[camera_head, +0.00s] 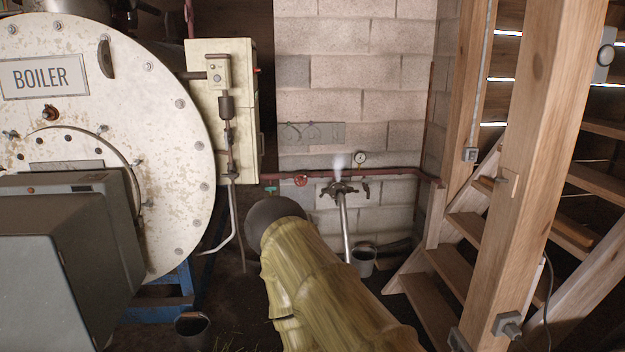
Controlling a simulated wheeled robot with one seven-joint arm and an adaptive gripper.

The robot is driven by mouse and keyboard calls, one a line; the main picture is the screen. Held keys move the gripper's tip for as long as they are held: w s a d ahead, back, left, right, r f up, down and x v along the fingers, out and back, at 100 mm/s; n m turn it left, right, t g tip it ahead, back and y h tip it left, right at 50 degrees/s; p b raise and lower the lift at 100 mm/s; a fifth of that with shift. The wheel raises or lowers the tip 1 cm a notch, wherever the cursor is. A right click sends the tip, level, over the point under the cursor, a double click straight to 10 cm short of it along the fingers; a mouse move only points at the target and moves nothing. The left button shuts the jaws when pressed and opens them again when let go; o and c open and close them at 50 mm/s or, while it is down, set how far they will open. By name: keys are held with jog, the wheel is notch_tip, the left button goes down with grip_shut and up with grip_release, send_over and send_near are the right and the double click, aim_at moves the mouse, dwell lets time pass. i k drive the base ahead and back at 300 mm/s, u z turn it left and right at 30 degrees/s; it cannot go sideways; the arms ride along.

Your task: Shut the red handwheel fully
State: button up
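A small red round fitting (301,181), which looks like the red handwheel, sits on the dark red pipe (400,175) along the block wall. It is small in the head view, so I cannot tell how far it is turned. My gripper does not show. A yellow-green sleeved shape with a dark rounded end, probably my arm, rises from the bottom centre and ends below and left of the fitting in the picture.
The boiler (170,150) and a cream control box (245,110) stand at left. A gauge (360,157) is above the pipe. A metal pipe (346,228) drops from the valve beside a bucket (363,262). Wooden stairs (455,272) and a post (530,130) bound the right.

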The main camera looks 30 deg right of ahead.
aim_at(301, 181)
jog(key=z, duration=0.35)
jog(key=i, duration=3)
